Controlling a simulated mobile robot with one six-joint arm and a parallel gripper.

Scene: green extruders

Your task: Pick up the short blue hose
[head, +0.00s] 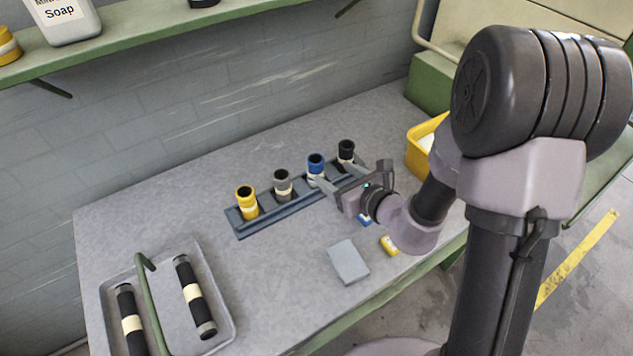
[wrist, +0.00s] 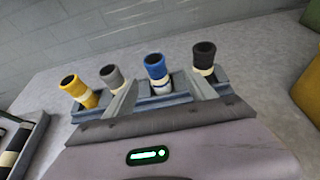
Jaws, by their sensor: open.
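The short blue hose (head: 316,163) stands upright in a dark rack (head: 290,205), between a grey hose (head: 282,183) and a black hose (head: 346,150). It has a pale band low down. My gripper (head: 336,184) is open in front of the rack, close to the blue hose. In the wrist view the blue hose (wrist: 156,70) shows between the two fingers (wrist: 162,98), nearer the left one. I see nothing held, and I cannot tell whether a finger touches it. The lower end of the hose is hidden in the rack.
A yellow hose (head: 246,202) stands at the rack's left end. A tray (head: 222,300) with black hoses lies front left. A grey block (head: 348,261) and a small yellow item (head: 389,245) lie before the rack. A yellow bin (head: 416,152) stands right. A shelf (head: 140,48) hangs above.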

